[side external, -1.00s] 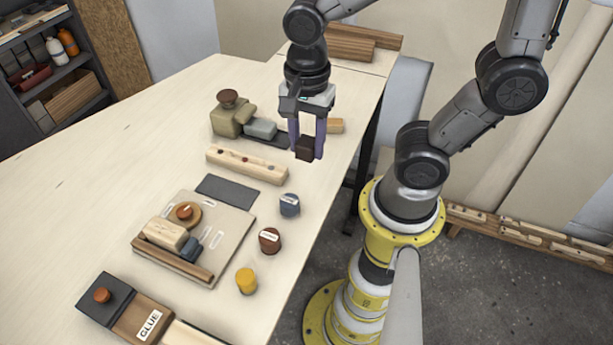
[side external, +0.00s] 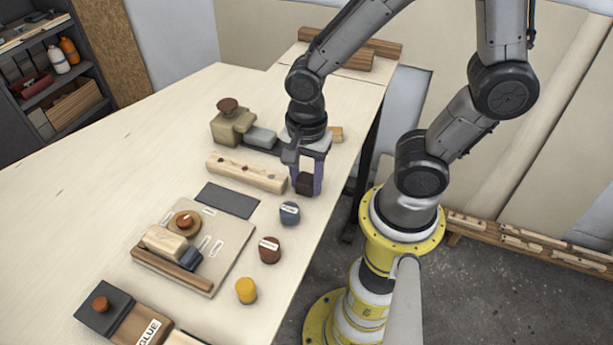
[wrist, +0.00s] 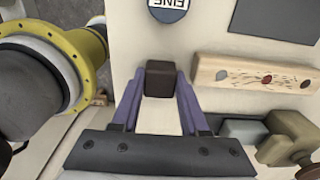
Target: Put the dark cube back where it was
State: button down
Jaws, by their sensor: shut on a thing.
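The dark brown cube (side external: 305,184) is held between the purple fingers of my gripper (side external: 307,180), near the table's right edge. In the wrist view the cube (wrist: 160,79) sits between the fingertips of my gripper (wrist: 160,85). The fingers are shut on its two sides. In the side view it is just behind the blue-grey round pot (side external: 289,213) and right of the light wooden bar with dark spots (side external: 246,171). Whether the cube touches the table cannot be told.
A tan board (side external: 228,245) with wooden pieces lies nearer, beside a dark grey mat (side external: 228,200). A brown pot (side external: 269,249) and a yellow pot (side external: 246,290) stand along the right edge. An olive block assembly (side external: 230,127) stands behind the wooden bar. The table's left side is clear.

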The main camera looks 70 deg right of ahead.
aim_at(306, 178)
jog(key=c, duration=0.7)
grip_release()
jog(key=s+d+r+n+t, duration=0.1)
jog(key=r+n+t, duration=0.1)
jog(key=r+n, duration=0.6)
jog(key=s+d+r+n+t, duration=0.2)
jog(key=r+n+t, duration=0.1)
jog(key=r+n, duration=0.4)
jog(key=n, duration=0.3)
jog(key=shift+d+r+t, duration=0.25)
jog(key=shift+r+t, duration=0.05)
jog(key=shift+r, duration=0.05)
